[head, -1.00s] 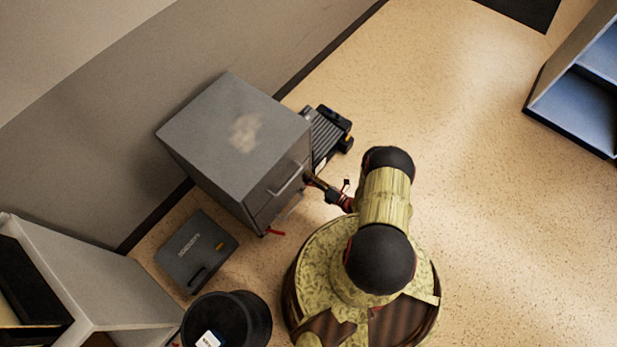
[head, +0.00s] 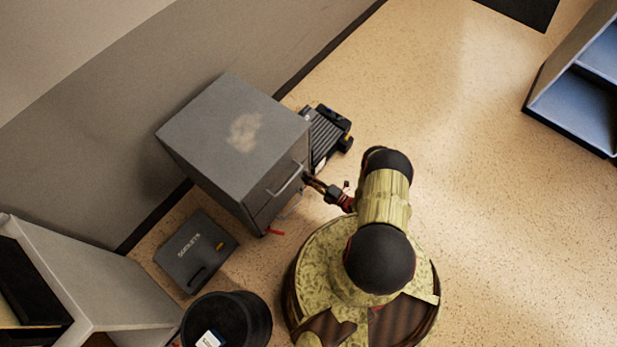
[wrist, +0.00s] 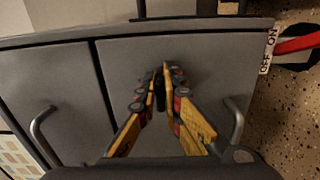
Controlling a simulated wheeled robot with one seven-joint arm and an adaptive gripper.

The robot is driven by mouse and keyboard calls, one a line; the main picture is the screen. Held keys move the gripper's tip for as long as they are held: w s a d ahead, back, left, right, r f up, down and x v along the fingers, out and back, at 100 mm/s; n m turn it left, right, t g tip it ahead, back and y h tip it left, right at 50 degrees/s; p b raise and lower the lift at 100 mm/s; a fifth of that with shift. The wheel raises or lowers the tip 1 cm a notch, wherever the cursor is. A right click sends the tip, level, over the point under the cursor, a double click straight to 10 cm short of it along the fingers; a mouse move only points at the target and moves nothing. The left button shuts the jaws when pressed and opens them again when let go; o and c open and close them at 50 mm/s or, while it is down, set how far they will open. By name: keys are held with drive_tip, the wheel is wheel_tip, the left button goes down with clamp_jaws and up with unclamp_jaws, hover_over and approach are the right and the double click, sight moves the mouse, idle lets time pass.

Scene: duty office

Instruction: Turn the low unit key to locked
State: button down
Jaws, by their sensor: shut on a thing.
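The low unit is a grey metal cabinet (head: 225,125) against the wall in the head view. Its grey front (wrist: 70,85) with two bar handles fills much of the wrist view. My gripper (wrist: 167,72) has its yellow fingers closed together at the front, between the handles. A small dark piece, seemingly the key (wrist: 160,92), shows between the fingers; its turn angle cannot be made out. In the head view my gripper (head: 311,181) meets the cabinet front near its upper right edge, and the key is hidden there.
A dark case (head: 197,250), a black bin (head: 228,322) and a ribbed black item (head: 327,132) stand nearby. The floor to the right is clear up to a blue shelf (head: 585,95).

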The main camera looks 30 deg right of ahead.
idle(0.3)
drive_tip(key=c, duration=2)
unclamp_jaws()
drive_tip(key=shift+o, duration=0.4)
drive_tip(key=v, duration=1.2)
